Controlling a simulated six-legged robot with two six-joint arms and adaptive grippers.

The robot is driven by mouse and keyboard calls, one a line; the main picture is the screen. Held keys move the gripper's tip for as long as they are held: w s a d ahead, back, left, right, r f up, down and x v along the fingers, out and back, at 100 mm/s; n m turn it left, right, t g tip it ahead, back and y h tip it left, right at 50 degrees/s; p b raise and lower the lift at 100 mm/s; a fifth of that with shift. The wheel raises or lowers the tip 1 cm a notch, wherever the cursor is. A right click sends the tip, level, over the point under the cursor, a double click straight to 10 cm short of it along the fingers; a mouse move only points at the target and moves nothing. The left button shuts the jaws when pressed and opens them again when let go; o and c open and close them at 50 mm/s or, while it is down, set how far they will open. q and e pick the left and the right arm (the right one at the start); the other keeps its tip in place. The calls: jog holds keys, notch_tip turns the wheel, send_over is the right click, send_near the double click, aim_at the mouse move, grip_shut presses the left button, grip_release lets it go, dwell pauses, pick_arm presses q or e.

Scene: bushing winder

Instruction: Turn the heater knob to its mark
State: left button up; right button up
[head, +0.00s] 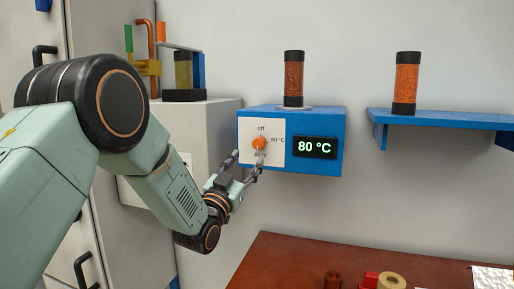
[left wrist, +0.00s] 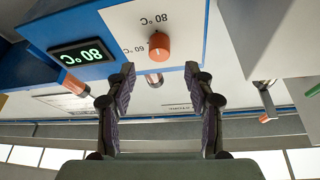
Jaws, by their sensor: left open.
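The orange heater knob (head: 259,143) sits on the white panel (head: 247,127) of the blue heater box (head: 325,118). The panel is marked off at the top, 60 °C at the right and 80 °C below. The display (head: 314,147) reads 80 °C. Where the knob's pointer stands is too small to tell. My left gripper (head: 247,160) is open and empty, just below and in front of the knob. In the left wrist view, the knob (left wrist: 159,47) shows beyond the gap between the open fingers (left wrist: 160,75), apart from them.
A similar one (head: 406,78) stands on the blue shelf (head: 440,119) to the right. A pale cabinet (head: 205,125) is at the left. Below is a red-brown table (head: 290,262) with a tape roll (head: 391,281).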

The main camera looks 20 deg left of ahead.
aim_at(257, 146)
pick_arm(q)
jog(key=p+x, duration=0.1)
jog(key=x, duration=0.6)
jog(key=shift+d, duration=0.1)
jog(key=shift+s, duration=0.1)
jog(key=shift+s, duration=0.1)
jog(key=shift+w, duration=0.25)
jog(key=c, duration=0.4)
grip_shut()
